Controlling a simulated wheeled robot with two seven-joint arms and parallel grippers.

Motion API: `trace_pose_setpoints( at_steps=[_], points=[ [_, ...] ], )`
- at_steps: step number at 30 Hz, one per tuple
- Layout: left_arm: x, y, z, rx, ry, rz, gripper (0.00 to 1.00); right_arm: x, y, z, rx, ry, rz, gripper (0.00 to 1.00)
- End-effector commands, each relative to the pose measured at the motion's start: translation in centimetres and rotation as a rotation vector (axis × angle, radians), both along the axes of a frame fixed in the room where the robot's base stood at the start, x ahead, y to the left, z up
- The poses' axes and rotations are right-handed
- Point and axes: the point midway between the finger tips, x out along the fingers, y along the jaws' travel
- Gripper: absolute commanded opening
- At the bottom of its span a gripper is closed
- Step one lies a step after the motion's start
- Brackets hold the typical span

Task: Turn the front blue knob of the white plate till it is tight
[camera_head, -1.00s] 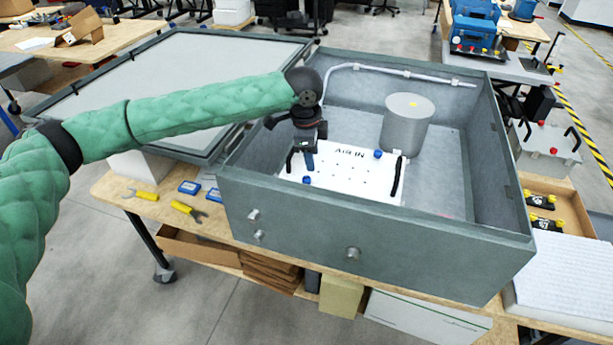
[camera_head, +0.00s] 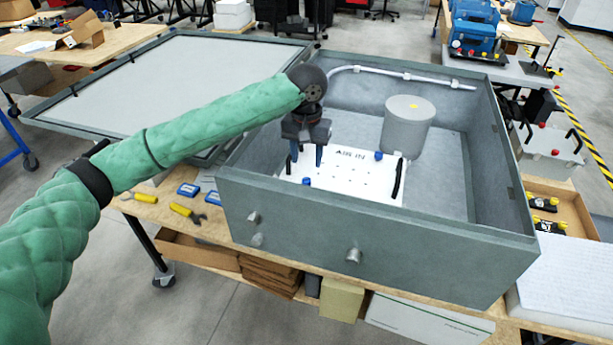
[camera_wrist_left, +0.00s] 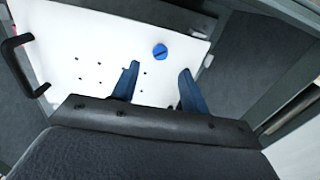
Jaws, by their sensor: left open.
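The white plate (camera_head: 340,184), marked AIR IN, lies inside the grey open box. The front blue knob (camera_head: 307,181) sits near its front left edge. In the left wrist view a blue knob with a dark slot (camera_wrist_left: 160,51), apparently the front one, shows beyond the fingertips. A second blue knob (camera_head: 379,155) is at the back of the plate. My left gripper (camera_head: 307,160) points down above the plate, behind and above the front knob. Its blue fingers are apart and empty, also in the left wrist view (camera_wrist_left: 158,78). My right gripper is not in view.
The grey box (camera_head: 300,218) has walls around the plate. Yellow-handled tools (camera_head: 183,210) lie on the bench outside.

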Motion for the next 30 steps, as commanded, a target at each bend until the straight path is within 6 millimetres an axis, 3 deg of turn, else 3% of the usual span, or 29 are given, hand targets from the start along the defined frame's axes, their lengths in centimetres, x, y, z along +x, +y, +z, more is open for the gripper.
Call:
trace_pose_setpoints(
  at_steps=[4,15,28,30],
  points=[
    [0.0,0.1,-1.5,0.001,0.001,0.000,0.45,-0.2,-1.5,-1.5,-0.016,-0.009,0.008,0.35],
    [0.0,0.1,-6.2,0.001,0.001,-0.002,0.45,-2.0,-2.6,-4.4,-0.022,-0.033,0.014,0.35],
    [0.0,0.1,-7.3,0.001,-0.001,-0.003,0.45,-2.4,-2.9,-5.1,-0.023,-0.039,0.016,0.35],
    [0.0,0.1,-7.3,0.001,-0.001,-0.003,0.35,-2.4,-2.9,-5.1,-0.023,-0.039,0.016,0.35]
  ],
)
